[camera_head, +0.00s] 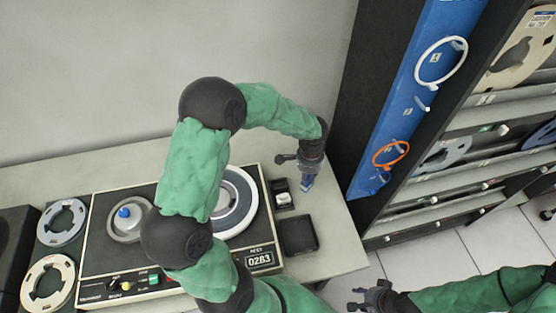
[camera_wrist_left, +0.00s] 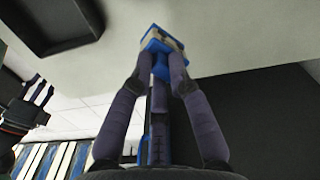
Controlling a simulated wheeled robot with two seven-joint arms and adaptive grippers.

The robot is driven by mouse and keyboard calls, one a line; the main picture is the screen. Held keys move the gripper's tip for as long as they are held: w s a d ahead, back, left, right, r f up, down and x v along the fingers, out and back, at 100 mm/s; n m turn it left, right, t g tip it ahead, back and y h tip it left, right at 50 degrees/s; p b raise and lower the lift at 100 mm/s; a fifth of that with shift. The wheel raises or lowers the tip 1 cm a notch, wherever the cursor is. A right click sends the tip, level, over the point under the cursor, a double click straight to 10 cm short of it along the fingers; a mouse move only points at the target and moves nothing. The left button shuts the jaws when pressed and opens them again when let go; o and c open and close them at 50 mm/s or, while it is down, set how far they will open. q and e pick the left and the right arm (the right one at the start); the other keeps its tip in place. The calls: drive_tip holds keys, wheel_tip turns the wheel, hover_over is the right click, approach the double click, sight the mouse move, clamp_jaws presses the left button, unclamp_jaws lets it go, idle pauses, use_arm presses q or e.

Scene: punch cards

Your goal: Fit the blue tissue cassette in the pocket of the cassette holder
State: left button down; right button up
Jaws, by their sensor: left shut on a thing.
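My left gripper (camera_head: 306,182) is shut on the blue tissue cassette (camera_head: 307,185) and holds it over the right part of the table. In the left wrist view the blue cassette (camera_wrist_left: 160,42) with its pale face sits between the fingertips (camera_wrist_left: 160,60). A small black block (camera_head: 277,186) with a white piece (camera_head: 284,198) at its front appears to be the cassette holder. It lies just left of the cassette, apart from it; its pocket is too small to make out. My right gripper (camera_head: 370,297) is low in the head view, off the table; its jaw state is unclear.
A shallow black tray (camera_head: 298,250) lies in front of the holder; it also shows in the left wrist view (camera_wrist_left: 60,45). A tape machine (camera_head: 85,265) with reels fills the table's middle, partly behind my left arm. A blue panel (camera_head: 400,120) and reel rack (camera_head: 455,180) stand right.

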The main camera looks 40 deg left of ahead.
use_arm(q)
drive_tip(key=s+a+r+m+p, duration=0.25)
drive_tip(key=a+m, duration=0.35)
drive_tip(key=a, duration=0.3)
drive_tip(key=shift+m, duration=0.5)
drive_tip(key=f+b, duration=0.3)
drive_tip(key=s+a+f+b, duration=0.1)
drive_tip(key=f, duration=0.1)
idle(0.9)
drive_tip(key=shift+f+b, duration=0.5)
drive_tip(key=shift+f, duration=0.4)
idle(0.5)
idle(0.4)
